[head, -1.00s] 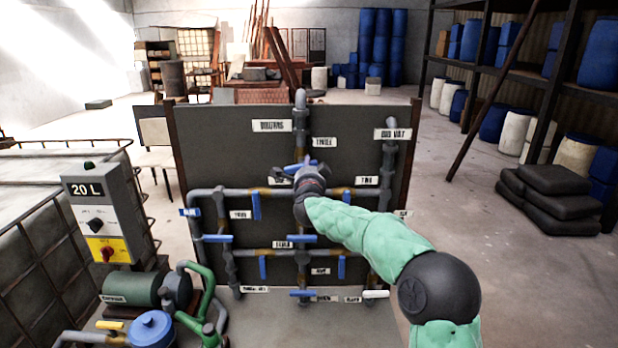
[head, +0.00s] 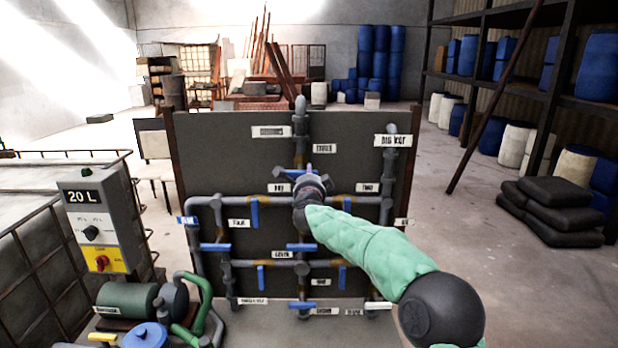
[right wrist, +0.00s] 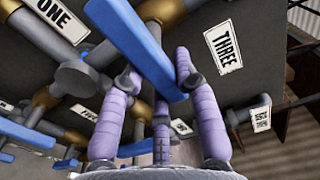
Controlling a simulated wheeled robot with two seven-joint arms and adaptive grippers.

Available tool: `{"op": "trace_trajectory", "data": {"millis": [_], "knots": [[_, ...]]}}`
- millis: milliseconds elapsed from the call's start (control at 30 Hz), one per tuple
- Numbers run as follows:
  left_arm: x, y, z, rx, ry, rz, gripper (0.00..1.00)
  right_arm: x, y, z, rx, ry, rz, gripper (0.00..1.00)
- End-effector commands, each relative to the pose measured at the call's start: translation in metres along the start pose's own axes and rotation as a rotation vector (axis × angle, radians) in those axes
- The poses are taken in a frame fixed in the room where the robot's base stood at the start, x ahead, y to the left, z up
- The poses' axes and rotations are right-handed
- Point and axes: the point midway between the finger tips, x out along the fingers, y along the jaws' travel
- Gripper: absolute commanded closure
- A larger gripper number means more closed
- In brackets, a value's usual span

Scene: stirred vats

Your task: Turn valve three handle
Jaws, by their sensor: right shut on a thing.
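The dark valve board (head: 230,145) with grey pipes stands ahead in the head view. My right gripper (head: 308,183) is at its upper middle, below a plate that seems to read THREE (head: 325,149). A blue valve handle (head: 287,173) shows just behind the gripper. In the right wrist view, my right gripper (right wrist: 157,72) has its purple fingers on both sides of the blue bar handle (right wrist: 135,42) and is shut on it. A THREE plate (right wrist: 223,47) is close to its right, and a ONE plate (right wrist: 52,16) is to the left. My left gripper is not in view.
Several other blue handles sit lower on the board, such as one at left (head: 215,247). A control box marked 20 L (head: 88,228) and a green pump (head: 138,302) stand at left. Black sacks (head: 560,215) lie on the right. The floor between is clear.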

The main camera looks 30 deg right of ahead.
Motion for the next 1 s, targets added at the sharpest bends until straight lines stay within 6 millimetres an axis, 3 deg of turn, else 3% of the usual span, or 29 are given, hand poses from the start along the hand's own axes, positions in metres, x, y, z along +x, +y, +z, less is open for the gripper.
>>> {"op": "trace_trajectory", "data": {"millis": [33,67,133,567,767,1000], "knots": [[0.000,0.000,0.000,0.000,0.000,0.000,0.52,0.000,0.001,-0.001,0.003,0.001,0.001,1.00],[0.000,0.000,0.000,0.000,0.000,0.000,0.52,0.000,0.001,-0.001,0.003,0.001,0.002,0.64],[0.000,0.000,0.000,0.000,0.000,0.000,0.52,0.000,0.001,0.000,0.003,0.001,0.001,0.44],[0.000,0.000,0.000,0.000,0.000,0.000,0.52,-0.004,0.000,0.000,0.001,0.000,0.000,0.44],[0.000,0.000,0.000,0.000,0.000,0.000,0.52,-0.027,-0.001,0.000,0.001,-0.002,0.000,0.44],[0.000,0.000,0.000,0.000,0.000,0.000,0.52,-0.069,0.000,0.000,0.001,-0.002,0.000,0.44]]}}
